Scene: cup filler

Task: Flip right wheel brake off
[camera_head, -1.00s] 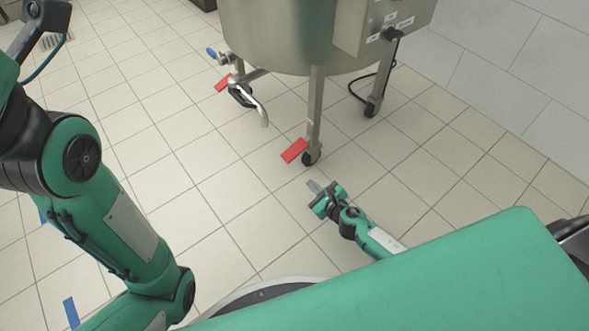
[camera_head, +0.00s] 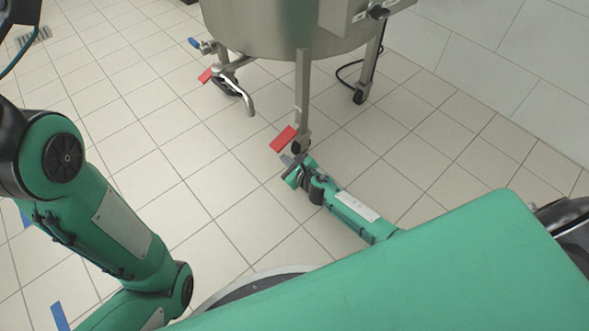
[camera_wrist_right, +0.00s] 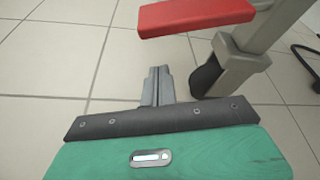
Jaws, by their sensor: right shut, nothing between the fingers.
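The right wheel brake is a red pedal (camera_head: 284,138) on the near leg of the steel vessel, above a black caster wheel (camera_head: 300,147). In the right wrist view the red pedal (camera_wrist_right: 195,15) is at the top, ahead of and above my fingers, with the wheel (camera_wrist_right: 206,78) to their right. My right gripper (camera_head: 287,159) is low near the floor, just below the pedal in the head view. Its fingers (camera_wrist_right: 158,84) are shut with nothing between them, and appear apart from the pedal. My left gripper is not in view; only my left arm shows.
The steel vessel (camera_head: 265,30) stands on wheeled legs. A second red pedal (camera_head: 205,75) is on its left leg, near an outlet pipe (camera_head: 248,100) and a blue-handled valve (camera_head: 195,43). A black cable (camera_head: 345,75) hangs behind. Tiled floor at left is clear.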

